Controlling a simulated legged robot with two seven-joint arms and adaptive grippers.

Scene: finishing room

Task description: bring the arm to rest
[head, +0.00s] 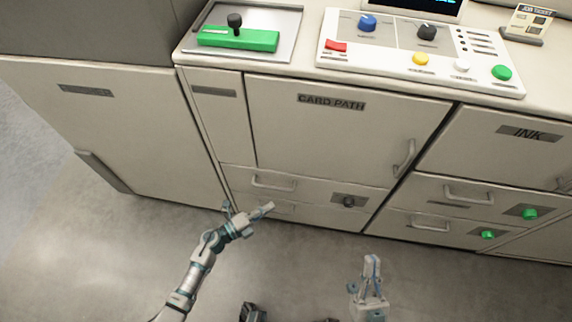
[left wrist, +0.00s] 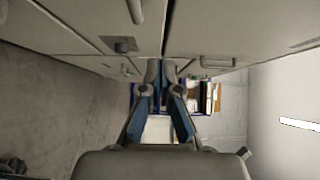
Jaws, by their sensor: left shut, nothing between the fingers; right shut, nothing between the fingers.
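My left gripper (head: 263,211) is in front of the lower drawers in the head view, its arm coming in from the bottom left. It is shut and empty, and I cannot tell whether it touches the drawer front. In the left wrist view its fingers (left wrist: 163,75) come together at the tips with nothing between them. My right gripper (head: 371,264) is at the bottom right of centre in the head view, pointing up the picture over the floor. It is shut and empty, apart from the cabinets.
A cabinet marked CARD PATH (head: 330,135) has drawers (head: 290,183) below it. The INK cabinet (head: 510,135) stands to the right. On the counter are a control panel (head: 380,58) and a tray (head: 285,50) with a green block (head: 255,40). The grey floor (head: 90,260) is clear at left.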

